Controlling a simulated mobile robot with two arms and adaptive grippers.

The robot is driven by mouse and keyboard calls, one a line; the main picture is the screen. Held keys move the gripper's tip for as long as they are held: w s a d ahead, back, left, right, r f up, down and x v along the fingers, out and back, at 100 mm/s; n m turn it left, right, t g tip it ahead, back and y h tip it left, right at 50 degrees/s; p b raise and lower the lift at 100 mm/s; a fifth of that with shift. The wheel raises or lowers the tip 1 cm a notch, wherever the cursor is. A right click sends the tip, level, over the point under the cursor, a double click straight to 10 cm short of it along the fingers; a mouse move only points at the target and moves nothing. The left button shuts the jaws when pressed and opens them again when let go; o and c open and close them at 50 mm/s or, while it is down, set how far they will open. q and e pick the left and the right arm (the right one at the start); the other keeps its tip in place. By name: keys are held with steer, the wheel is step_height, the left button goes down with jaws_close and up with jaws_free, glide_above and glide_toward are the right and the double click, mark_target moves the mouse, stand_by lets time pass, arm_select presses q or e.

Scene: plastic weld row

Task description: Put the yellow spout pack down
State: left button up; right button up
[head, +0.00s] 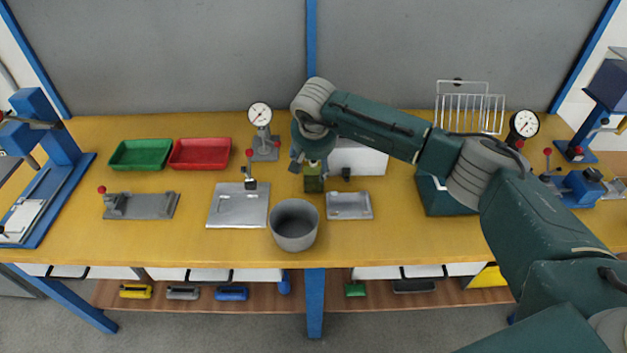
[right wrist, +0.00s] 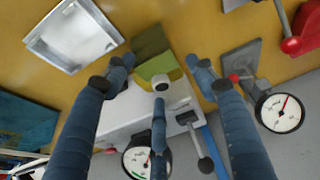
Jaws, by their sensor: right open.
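The yellow spout pack (head: 313,184) looks olive-yellow and stands on the yellow bench, in front of a white box. In the right wrist view the pack (right wrist: 150,45) shows its pale round spout cap towards the camera. My right gripper (head: 309,163) is directly above the pack. In the right wrist view my right gripper (right wrist: 160,72) has its fingers spread wide, one on each side of the pack, with visible gaps. It is open and holds nothing. Part of the pack is hidden by the gripper in the head view. My left gripper is not in view.
The white box (head: 358,159) stands close behind the pack. A small metal tray (head: 349,206) and a grey bucket (head: 294,226) are in front. A dial gauge stand (head: 263,143) is to the left, beyond it a red bin (head: 200,154) and a green bin (head: 140,154).

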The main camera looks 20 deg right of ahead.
steer(key=shift+r, duration=0.1)
jaws_close()
